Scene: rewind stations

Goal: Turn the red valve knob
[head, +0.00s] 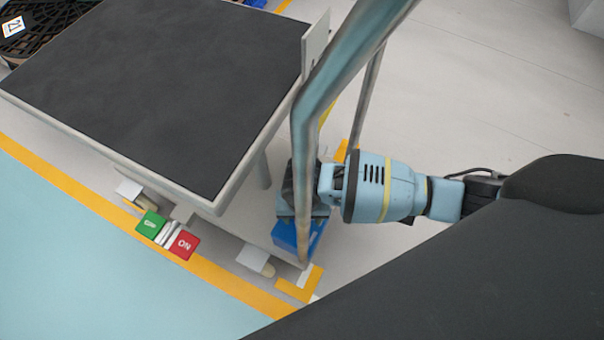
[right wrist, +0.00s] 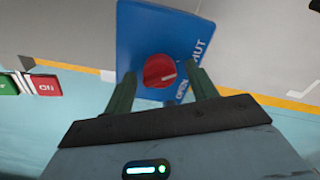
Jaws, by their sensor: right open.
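The red valve knob (right wrist: 159,70) is round, with a pale line on its face, and sits on a blue panel (right wrist: 150,35) with white lettering. In the right wrist view my right gripper (right wrist: 161,77) is open, with one finger on each side of the knob; I cannot tell whether they touch it. In the head view my right gripper (head: 304,195) is over the blue panel (head: 288,237), behind a metal post. The knob is hidden there. My left gripper is not in view.
A table with a dark top (head: 150,90) stands left of my right gripper. A metal post (head: 303,150) rises close in front of it. A green switch (head: 151,225) and a red ON switch (head: 183,244) are at the table's front.

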